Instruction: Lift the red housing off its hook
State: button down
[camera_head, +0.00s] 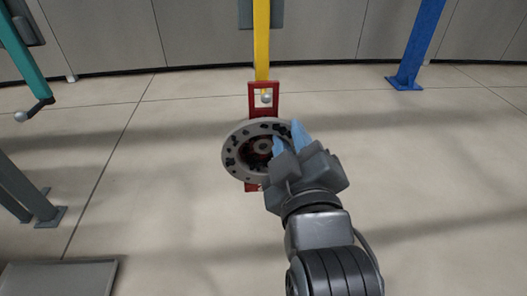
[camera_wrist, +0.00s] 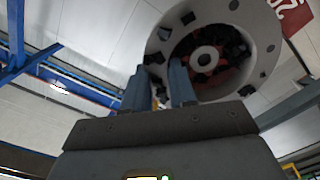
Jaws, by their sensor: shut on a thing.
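The red housing (camera_head: 263,87) hangs upright below a yellow hanger (camera_head: 262,40). Its upper part is a red frame with a window, and a silver ball tip of the hook (camera_head: 266,98) shows in that window. Its grey round flange (camera_head: 233,152) has dark holes around a dark centre. My gripper (camera_head: 287,138) reaches in from the lower right and is shut on the housing at the flange's right side. In the wrist view the flange (camera_wrist: 259,30) fills the top, with the fingers (camera_wrist: 161,85) against its lower left. The exact contact is hard to see.
A teal hanger (camera_head: 25,60) with an empty ball-tipped hook is at upper left. A blue post (camera_head: 418,45) stands at back right. A grey post foot (camera_head: 48,217) and a grey flat surface (camera_head: 60,280) are at left. The floor around the housing is clear.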

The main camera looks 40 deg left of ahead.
jog(key=shift+r, duration=0.2)
jog(key=shift+r, duration=0.1)
jog(key=s+d+r+p, duration=0.4)
jog(key=s+d+r, duration=0.1)
jog(key=s+d, duration=0.6)
jog(key=shift+s+d, duration=0.35)
jog(key=shift+d, duration=1)
jog(key=shift+s+d, duration=0.25)
jog(key=shift+d, duration=0.05)
